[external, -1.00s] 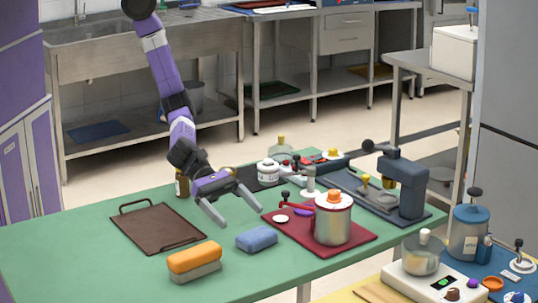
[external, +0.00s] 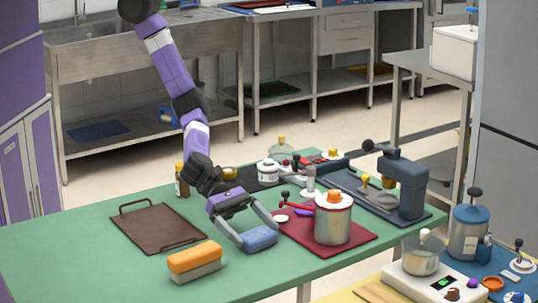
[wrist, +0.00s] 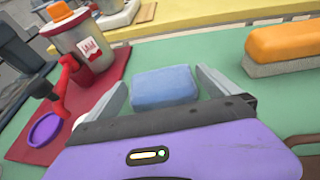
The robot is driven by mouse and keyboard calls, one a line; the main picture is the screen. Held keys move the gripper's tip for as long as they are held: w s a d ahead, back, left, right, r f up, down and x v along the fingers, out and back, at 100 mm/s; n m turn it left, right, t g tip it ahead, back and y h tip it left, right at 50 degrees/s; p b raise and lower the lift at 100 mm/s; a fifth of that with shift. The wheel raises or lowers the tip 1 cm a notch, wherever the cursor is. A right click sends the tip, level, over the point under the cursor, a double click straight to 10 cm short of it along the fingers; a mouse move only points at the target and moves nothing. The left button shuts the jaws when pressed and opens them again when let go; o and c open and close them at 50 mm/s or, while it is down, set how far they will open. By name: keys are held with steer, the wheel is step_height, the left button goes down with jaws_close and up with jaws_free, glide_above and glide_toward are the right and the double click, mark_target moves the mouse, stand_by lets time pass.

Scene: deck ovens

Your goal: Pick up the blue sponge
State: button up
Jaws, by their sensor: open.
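The blue sponge (external: 261,239) lies flat on the green table, between the orange-and-grey brush and the dark red tray. My gripper (external: 260,235) is open and low over the table, with one finger on either side of the sponge in the external view. In the wrist view the sponge (wrist: 164,87) sits between the two grey fingers (wrist: 162,90), with a gap showing towards the right finger. I cannot tell whether either finger touches it.
The orange-and-grey brush (external: 194,262) lies left of the sponge. The dark red tray (external: 357,242) with a metal pot (external: 333,222) is close on the right. A brown tray (external: 157,228) lies behind left. The green table front is clear.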

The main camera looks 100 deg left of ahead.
steer(key=c, duration=1)
steer(key=shift+c, duration=0.4)
steer(key=shift+r, duration=0.15)
